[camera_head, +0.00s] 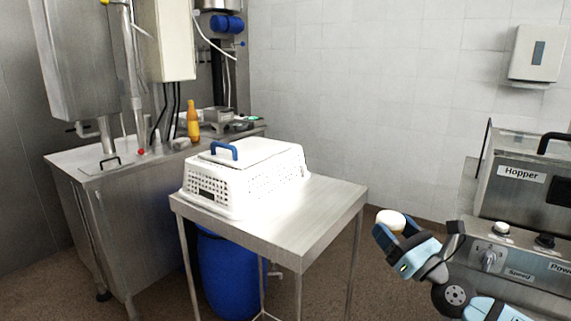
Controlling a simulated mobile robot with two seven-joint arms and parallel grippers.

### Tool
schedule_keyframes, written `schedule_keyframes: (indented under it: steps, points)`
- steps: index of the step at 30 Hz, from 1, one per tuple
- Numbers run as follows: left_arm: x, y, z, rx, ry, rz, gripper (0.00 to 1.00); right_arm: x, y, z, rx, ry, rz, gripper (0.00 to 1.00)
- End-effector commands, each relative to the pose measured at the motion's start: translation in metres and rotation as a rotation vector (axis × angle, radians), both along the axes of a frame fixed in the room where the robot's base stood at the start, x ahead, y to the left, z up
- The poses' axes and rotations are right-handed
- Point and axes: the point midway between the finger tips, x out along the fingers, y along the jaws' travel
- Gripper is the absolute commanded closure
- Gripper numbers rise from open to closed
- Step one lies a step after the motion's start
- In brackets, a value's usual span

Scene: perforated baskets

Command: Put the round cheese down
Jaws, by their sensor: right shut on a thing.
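The round cheese (391,219) is a small cream-white disc at the right of the head view. My right gripper (393,229) is shut on it and holds it in the air, to the right of the steel table and in front of the hopper machine. The gripper's fingers hide part of its lower side. My left gripper does not show in this view.
The table's right part is bare. A hopper machine (515,205) stands at the right. A blue barrel (228,275) is under the table.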

Motion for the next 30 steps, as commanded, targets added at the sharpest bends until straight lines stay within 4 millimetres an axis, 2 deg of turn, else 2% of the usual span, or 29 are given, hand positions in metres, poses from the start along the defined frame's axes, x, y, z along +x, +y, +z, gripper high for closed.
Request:
schedule_keyframes:
  steps: [1,5,10,15,23,24,30]
  points:
    - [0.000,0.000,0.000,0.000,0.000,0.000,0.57,-0.001,0.001,-0.001,0.001,0.001,-0.001,0.67]
    - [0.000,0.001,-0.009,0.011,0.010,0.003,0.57,-0.025,0.009,-0.017,0.007,0.008,-0.061,0.67]
    - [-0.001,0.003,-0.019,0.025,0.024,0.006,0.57,-0.057,0.010,-0.036,0.008,0.010,-0.180,0.67]
    - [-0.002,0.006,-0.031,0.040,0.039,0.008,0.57,-0.091,0.001,-0.054,0.007,0.011,-0.337,0.67]
    - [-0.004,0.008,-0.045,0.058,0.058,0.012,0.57,-0.134,-0.021,-0.076,0.003,0.008,-0.561,0.67]
    - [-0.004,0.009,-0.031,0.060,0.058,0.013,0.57,-0.134,-0.023,-0.061,0.001,0.002,-0.566,0.67]
    - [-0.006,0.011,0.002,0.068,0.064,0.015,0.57,-0.134,-0.023,-0.035,0.003,0.001,-0.570,0.67]
